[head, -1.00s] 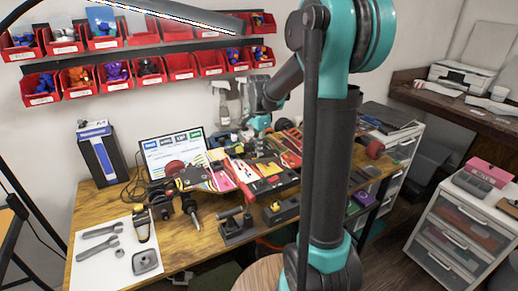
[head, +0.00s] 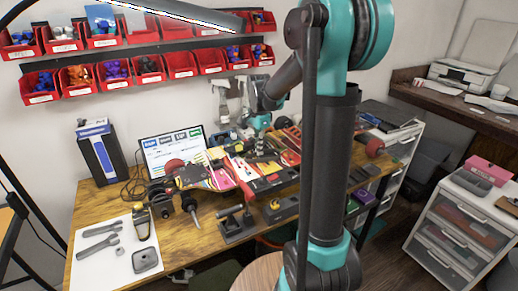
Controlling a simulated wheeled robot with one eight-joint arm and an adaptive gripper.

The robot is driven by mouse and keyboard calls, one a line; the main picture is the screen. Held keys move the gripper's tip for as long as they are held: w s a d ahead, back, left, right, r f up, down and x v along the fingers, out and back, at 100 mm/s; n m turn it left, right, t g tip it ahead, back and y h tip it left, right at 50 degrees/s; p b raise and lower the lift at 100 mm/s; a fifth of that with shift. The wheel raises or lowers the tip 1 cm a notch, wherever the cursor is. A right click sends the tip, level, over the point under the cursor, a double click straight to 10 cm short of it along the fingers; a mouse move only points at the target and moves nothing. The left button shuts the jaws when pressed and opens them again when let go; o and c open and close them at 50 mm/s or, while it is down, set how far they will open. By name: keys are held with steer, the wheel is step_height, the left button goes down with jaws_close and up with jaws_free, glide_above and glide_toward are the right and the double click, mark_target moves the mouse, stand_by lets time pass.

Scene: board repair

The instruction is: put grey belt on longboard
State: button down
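The longboard (head: 223,180) lies across the middle of the workbench, with a colourful deck. One red wheel shows at its left end and another red wheel (head: 375,148) near the right. My gripper (head: 262,153) points down above the middle of the longboard, small and dark against the deck. I cannot tell whether its fingers are open or shut, or whether they hold anything. I cannot pick out the grey belt for certain. My own arm hides part of the bench and the board's right side.
A laptop (head: 172,150) stands behind the board. A white sheet with grey tools (head: 115,248) lies at the front left. A black clamp-like fixture (head: 236,224) stands at the front edge. Red bins (head: 88,82) line the wall. A drawer cabinet (head: 455,235) is at right.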

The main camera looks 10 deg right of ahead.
steer(key=shift+f, duration=0.3)
steer(key=c, duration=1.6)
jaws_free()
steer(key=shift+c, duration=0.2)
steer(key=shift+c, duration=0.2)
steer(key=shift+c, duration=1.2)
steer(key=shift+r, duration=3.75)
steer(key=shift+s, duration=0.1)
